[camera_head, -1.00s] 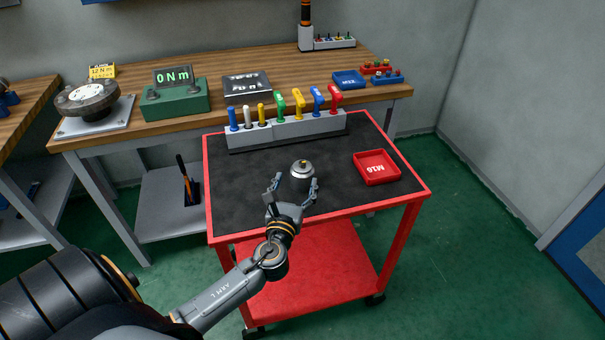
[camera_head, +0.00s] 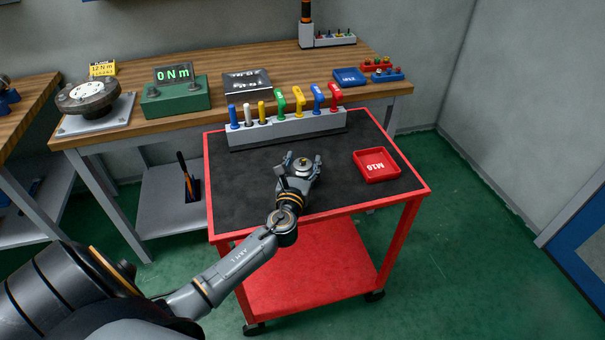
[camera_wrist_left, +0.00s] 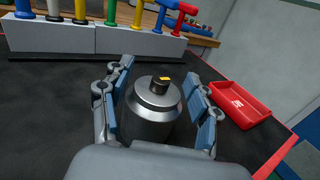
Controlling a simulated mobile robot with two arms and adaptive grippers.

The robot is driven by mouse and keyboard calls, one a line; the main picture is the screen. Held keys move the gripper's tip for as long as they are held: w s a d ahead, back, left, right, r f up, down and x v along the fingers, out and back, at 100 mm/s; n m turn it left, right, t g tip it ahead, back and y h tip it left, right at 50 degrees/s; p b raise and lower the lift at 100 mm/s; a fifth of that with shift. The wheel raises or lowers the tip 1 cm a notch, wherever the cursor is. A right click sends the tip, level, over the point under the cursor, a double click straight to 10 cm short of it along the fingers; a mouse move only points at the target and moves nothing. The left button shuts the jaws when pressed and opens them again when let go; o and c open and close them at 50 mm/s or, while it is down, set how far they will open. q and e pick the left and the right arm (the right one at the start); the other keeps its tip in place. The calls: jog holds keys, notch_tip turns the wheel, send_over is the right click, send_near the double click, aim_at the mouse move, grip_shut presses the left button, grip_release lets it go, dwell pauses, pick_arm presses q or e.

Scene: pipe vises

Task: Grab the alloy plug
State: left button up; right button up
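The alloy plug (camera_head: 303,167) is a silver round piece with a small dark knob on top, marked with yellow. It stands upright on the black mat of the red cart (camera_head: 240,190). My left gripper (camera_head: 303,163) is open, with its fingers on either side of the plug. In the left wrist view the plug (camera_wrist_left: 154,108) sits between the two blue-grey finger pads (camera_wrist_left: 160,100), with a visible gap on the right; contact on the left is hard to tell. The plug's lower part is hidden by the gripper's palm. My right gripper is not in view.
A grey rack (camera_head: 285,128) of colourful handled tools stands along the cart's back edge, beyond the plug. A red M16 tray (camera_head: 377,178) lies to the right. The mat left of the gripper is clear. A wooden workbench (camera_head: 215,115) stands behind.

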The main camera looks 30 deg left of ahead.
pick_arm(q)
grip_shut()
